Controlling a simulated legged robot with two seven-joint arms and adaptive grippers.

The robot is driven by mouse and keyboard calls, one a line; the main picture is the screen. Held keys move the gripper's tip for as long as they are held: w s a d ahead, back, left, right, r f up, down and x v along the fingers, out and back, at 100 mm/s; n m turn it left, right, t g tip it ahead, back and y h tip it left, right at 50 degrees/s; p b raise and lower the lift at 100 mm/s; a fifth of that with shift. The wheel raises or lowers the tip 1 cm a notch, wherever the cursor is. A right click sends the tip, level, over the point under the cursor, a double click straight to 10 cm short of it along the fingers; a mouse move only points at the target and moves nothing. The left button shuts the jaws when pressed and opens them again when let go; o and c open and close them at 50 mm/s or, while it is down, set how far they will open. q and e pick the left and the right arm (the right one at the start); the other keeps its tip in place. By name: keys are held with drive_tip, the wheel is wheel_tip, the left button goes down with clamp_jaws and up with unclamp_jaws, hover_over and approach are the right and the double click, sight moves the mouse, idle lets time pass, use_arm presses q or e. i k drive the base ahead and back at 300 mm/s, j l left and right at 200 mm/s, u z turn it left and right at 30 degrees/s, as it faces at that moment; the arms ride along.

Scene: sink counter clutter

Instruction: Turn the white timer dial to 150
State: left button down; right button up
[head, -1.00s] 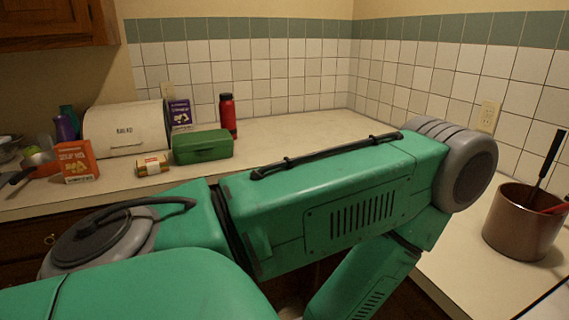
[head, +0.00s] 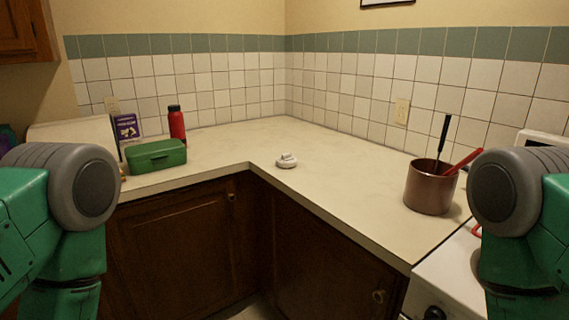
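The white timer (head: 287,160) sits on the counter near its inner corner, in the middle of the head view. It is small and round with a raised top; its markings are too small to read. My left arm stands at the left edge and my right arm at the right edge. Both arms are apart from the timer. Neither gripper shows in the view.
A green box (head: 156,155), a red bottle (head: 177,125) and a purple box (head: 127,127) stand on the left counter. A brown pot (head: 431,188) with utensils stands right of the timer. A white stove (head: 450,278) is at lower right. The counter (head: 350,187) around the timer is clear.

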sight(286, 156)
drive_tip(key=i, duration=0.4)
drive_tip(key=k, duration=0.15)
drive_tip(key=k+z, duration=0.15)
drive_tip(key=z, duration=0.3)
drive_tip(key=k+z, duration=0.15)
drive_tip(key=z, duration=0.3)
drive_tip(key=j+z, duration=0.3)
drive_tip(key=j, duration=0.25)
drive_tip(key=j+z, duration=0.35)
drive_tip(key=j, duration=0.25)
drive_tip(key=j+z, duration=0.3)
drive_tip(key=j, duration=0.25)
drive_tip(key=k+j+z, duration=0.15)
drive_tip(key=j+z, duration=0.2)
drive_tip(key=j, duration=0.15)
